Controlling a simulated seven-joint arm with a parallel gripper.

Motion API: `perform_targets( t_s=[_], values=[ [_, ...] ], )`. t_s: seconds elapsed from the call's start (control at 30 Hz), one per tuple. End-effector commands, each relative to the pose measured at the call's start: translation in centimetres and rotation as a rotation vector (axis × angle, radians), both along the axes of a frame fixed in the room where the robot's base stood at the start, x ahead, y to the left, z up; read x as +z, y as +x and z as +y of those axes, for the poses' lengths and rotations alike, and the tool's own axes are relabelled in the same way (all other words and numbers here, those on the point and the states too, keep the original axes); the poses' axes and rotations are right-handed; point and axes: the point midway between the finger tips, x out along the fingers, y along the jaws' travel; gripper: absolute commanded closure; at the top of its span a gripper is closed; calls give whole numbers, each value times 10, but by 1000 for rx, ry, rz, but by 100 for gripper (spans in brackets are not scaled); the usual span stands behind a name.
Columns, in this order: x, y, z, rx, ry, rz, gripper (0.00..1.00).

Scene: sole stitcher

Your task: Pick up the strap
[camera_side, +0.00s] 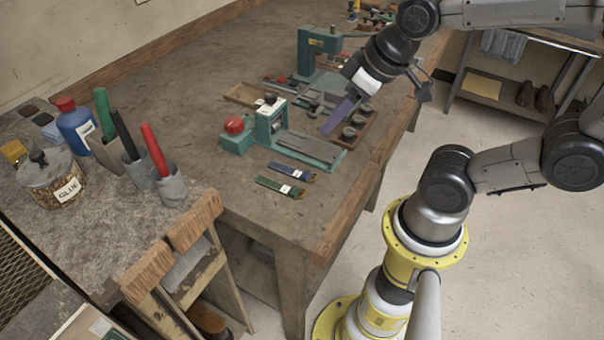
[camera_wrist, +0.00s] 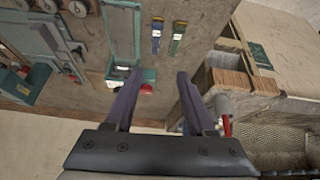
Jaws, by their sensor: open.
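Two short straps lie flat and side by side on the bench: a blue one (camera_side: 292,171) and a green one (camera_side: 280,187), each with a pale label. In the wrist view the blue strap (camera_wrist: 156,38) and green strap (camera_wrist: 177,38) show near the top, beyond my fingertips. The task does not say which strap is meant. My gripper (camera_side: 333,122) is above the bench, up and to the right of the straps and apart from them. In the wrist view its two fingers (camera_wrist: 156,76) are spread with nothing held between them.
A teal clamp machine with a red knob (camera_side: 234,125) stands just behind the straps. A taller teal machine (camera_side: 318,55) and a tray of round parts (camera_side: 365,110) are farther back. Glue jar (camera_side: 54,183) and tool cups stand on the left. The bench front of the straps is bare.

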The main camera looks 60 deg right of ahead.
Motion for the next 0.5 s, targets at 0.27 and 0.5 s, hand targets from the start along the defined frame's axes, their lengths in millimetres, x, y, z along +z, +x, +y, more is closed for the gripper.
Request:
perform_targets(
  t_s=[0.27,0.5],
  values=[
    [-42,12,-8,-31,11,80,45],
    [-70,18,-10,-43,14,100,45]
  ],
)
